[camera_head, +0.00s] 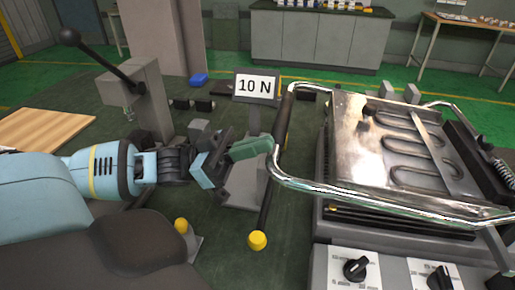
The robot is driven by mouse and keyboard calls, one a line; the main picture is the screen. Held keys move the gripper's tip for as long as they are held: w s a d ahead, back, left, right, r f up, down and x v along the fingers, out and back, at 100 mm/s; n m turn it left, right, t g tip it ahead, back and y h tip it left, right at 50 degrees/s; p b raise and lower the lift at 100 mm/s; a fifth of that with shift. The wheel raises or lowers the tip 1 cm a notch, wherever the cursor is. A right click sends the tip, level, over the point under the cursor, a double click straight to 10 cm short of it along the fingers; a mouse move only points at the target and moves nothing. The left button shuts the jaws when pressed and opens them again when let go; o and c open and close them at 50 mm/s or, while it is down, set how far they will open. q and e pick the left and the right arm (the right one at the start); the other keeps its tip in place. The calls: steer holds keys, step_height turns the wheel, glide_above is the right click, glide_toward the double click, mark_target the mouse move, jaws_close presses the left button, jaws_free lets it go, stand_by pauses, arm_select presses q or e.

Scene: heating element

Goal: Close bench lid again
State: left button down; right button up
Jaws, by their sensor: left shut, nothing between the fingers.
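The bench (330,222) stands at the right, with a shiny metal plate (352,150) on top that carries a bent heating element (405,150). A chrome bar frame (380,199) runs round the front and left of the plate, with a black grip (284,115) on its left side. I cannot tell which part is the lid, or how far it stands open. My left gripper (262,147) comes in from the left, with its greenish fingers shut and empty. Its tips are right beside the black grip; whether they touch it is unclear. My right gripper is out of view.
A "10 N" sign (257,87) stands behind my left gripper. A black rod with a yellow knob (257,240) is just below it. A grey post with a black lever (140,85) stands at the left. Two dials (356,268) are on the bench front.

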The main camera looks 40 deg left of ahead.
arm_select(q)
steer(key=shift+f, duration=0.1)
